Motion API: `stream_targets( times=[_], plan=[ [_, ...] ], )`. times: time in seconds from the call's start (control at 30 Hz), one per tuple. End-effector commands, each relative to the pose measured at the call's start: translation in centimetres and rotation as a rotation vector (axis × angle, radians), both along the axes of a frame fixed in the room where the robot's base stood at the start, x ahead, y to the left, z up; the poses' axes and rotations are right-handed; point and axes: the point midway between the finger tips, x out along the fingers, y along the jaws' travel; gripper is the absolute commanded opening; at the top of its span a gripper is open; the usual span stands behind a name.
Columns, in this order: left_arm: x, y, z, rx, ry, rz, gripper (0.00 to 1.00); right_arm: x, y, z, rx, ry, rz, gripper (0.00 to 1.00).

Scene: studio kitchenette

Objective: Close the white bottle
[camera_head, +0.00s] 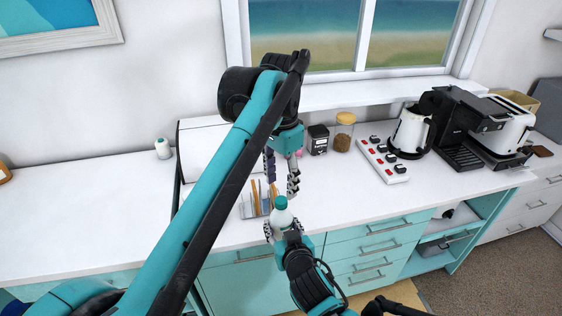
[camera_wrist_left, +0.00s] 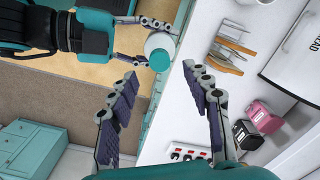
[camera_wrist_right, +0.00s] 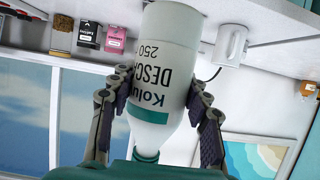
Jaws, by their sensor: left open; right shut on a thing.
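The white bottle (camera_head: 281,216), with a teal top, stands upright in my right gripper (camera_head: 283,229) in front of the counter edge. In the right wrist view the bottle (camera_wrist_right: 162,75) appears upside down, with dark lettering, a teal band and a teal neck end between the two fingers. My left gripper (camera_head: 281,178) is open and empty, pointing down above the bottle. In the left wrist view the bottle (camera_wrist_left: 160,44) lies just beyond the tips of the open left fingers (camera_wrist_left: 160,72). I cannot tell whether its teal top is tightened.
A utensil holder (camera_head: 252,205) stands on the counter close behind the bottle. A black tin (camera_head: 318,140), a lidded jar (camera_head: 344,132), a power strip (camera_head: 380,160), a kettle (camera_head: 410,132) and a coffee machine (camera_head: 460,128) stand further right.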

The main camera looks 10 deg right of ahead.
Motion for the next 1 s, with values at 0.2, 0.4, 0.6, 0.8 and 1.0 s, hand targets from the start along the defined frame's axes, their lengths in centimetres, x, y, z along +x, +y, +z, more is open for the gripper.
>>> stream_targets(
  times=[0.2,0.4,0.6,0.8,1.0],
  plan=[
    [0.0,0.0,4.5,0.000,0.000,0.000,0.49,0.0,0.0,0.0,0.000,0.000,0.000,0.00],
    [0.0,0.0,6.6,0.000,0.000,0.000,0.49,0.0,0.0,0.0,0.000,0.000,0.000,0.00],
    [0.0,0.0,7.2,0.000,0.000,0.000,0.49,0.0,0.0,0.0,0.000,0.000,0.000,0.00],
    [0.0,0.0,7.2,0.000,0.000,0.000,0.49,0.0,0.0,0.0,0.000,0.000,0.000,0.00],
    [0.0,0.0,7.1,0.000,0.000,0.000,0.49,0.0,0.0,0.0,0.000,0.000,0.000,0.00]
  ],
)
